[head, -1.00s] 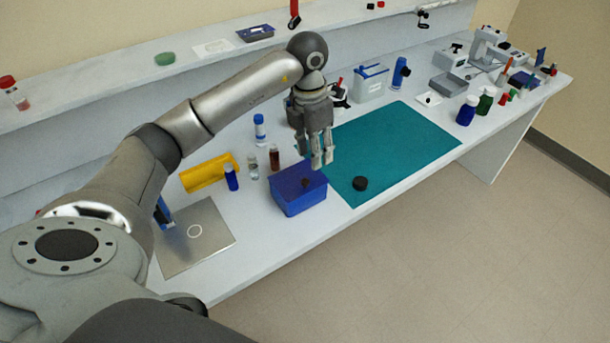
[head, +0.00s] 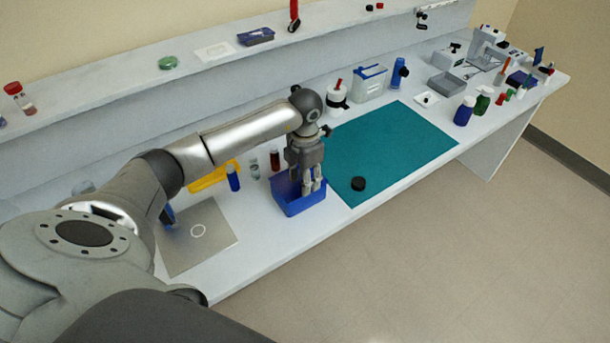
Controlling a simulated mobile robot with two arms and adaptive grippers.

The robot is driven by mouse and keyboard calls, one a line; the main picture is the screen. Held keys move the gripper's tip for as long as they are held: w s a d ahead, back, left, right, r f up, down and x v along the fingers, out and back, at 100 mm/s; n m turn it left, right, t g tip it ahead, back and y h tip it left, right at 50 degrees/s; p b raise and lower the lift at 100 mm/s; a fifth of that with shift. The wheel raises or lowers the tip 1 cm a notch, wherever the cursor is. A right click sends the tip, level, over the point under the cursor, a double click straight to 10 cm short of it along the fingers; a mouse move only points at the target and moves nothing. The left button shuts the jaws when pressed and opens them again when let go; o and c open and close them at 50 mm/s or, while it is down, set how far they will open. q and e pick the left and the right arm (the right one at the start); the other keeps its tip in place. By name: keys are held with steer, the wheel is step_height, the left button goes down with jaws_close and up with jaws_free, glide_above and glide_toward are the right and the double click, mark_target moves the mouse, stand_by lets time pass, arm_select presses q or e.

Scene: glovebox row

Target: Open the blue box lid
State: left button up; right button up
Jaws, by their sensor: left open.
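The blue box (head: 300,208) stands on the white bench, left of the teal mat. My left gripper (head: 311,188) is over it, pointing down, with its fingers apart. The fingertips overlap the top of the box in the head view. I cannot tell whether they touch the lid. The gripper hides much of the lid and its small dark knob, so the lid's state is hard to read. My right gripper is not in view.
A brown vial (head: 275,160), a clear vial (head: 254,168) and a blue bottle (head: 233,178) stand just left of the box. A black cap (head: 358,184) lies on the teal mat (head: 400,145). A metal plate (head: 190,245) lies at the left. Bare bench lies in front of the box.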

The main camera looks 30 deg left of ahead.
arm_select(q)
jaws_close()
steer(key=shift+r, duration=0.1)
stand_by(0.4)
